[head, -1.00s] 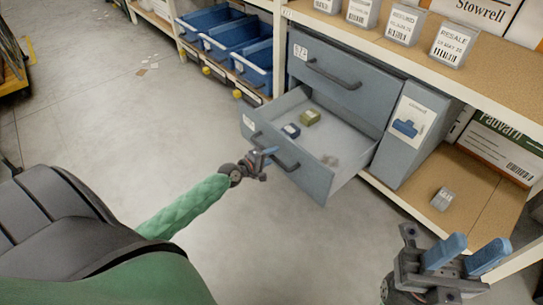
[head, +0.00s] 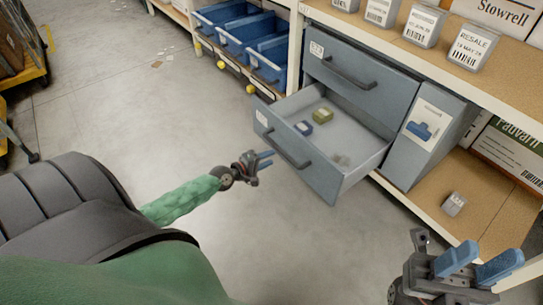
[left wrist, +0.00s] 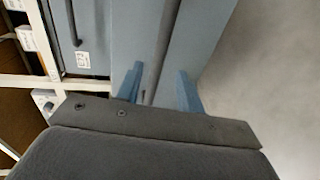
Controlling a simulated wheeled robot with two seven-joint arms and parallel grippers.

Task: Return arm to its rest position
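My left gripper (head: 267,158) is open and empty, in front of the pulled-out grey drawer (head: 330,182) in the head view.
The drawer holds a blue item (head: 304,128), an olive item (head: 323,115) and a clear, indistinct one. A small grey box (head: 454,204) sits on the lower shelf. Blue bins (head: 246,35) stand at the back. The floor (head: 120,110) left of the drawer is clear.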

